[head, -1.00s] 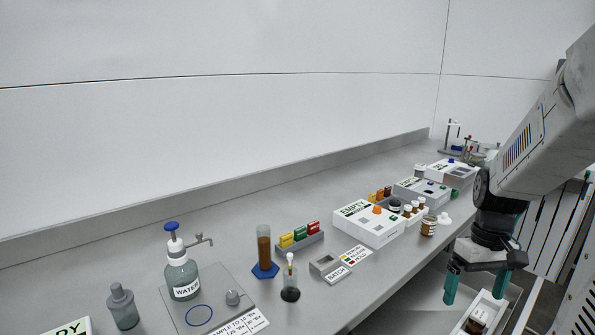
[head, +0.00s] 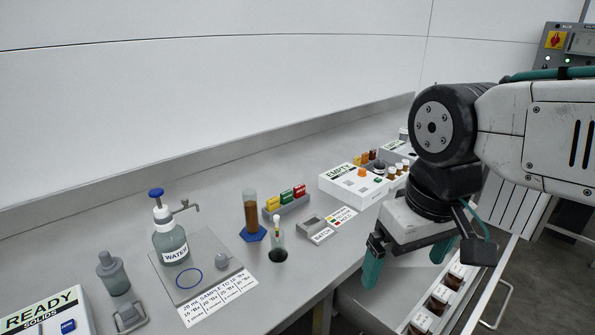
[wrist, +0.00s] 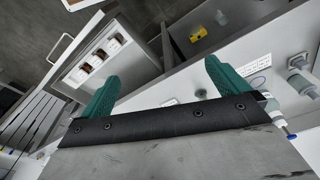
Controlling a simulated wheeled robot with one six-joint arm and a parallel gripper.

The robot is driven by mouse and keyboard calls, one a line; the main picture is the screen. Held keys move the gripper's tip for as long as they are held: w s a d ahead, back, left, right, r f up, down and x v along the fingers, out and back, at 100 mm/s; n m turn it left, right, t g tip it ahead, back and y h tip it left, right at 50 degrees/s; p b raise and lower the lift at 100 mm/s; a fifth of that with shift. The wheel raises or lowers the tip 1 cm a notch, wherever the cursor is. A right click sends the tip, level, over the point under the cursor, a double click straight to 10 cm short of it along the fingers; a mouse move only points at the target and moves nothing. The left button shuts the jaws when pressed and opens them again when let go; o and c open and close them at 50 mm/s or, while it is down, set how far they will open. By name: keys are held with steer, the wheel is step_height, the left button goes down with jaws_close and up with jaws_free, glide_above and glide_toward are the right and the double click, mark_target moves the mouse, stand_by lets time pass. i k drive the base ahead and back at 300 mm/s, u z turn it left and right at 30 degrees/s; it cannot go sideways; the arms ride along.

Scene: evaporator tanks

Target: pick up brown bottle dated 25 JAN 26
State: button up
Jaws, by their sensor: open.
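Several brown bottles with white labels (head: 440,294) stand in a row in a white tray in the open drawer below the bench at lower right. The row also shows in the wrist view (wrist: 95,59) at upper left. Their dates are too small to read. My gripper (head: 405,262) is open and empty, left of and above the row, near the bench's front edge. In the wrist view its teal fingers (wrist: 160,75) are wide apart with no bottle between them. More small white-capped bottles (head: 400,167) stand on the bench behind my arm, partly hidden.
The drawer (head: 375,300) is pulled out with bare floor inside to the left of the row; its handle (head: 497,305) is at right. On the bench are a water bottle (head: 170,240), a brown-filled cylinder (head: 251,212), a colored-block rack (head: 287,204) and an EMPTY box (head: 345,187).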

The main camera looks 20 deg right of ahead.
mark_target(438, 301)
steer(key=z, duration=0.3)
steer(key=k, duration=0.3)
steer(key=z, duration=0.85)
steer(key=i, duration=0.4)
steer(key=u, duration=0.05)
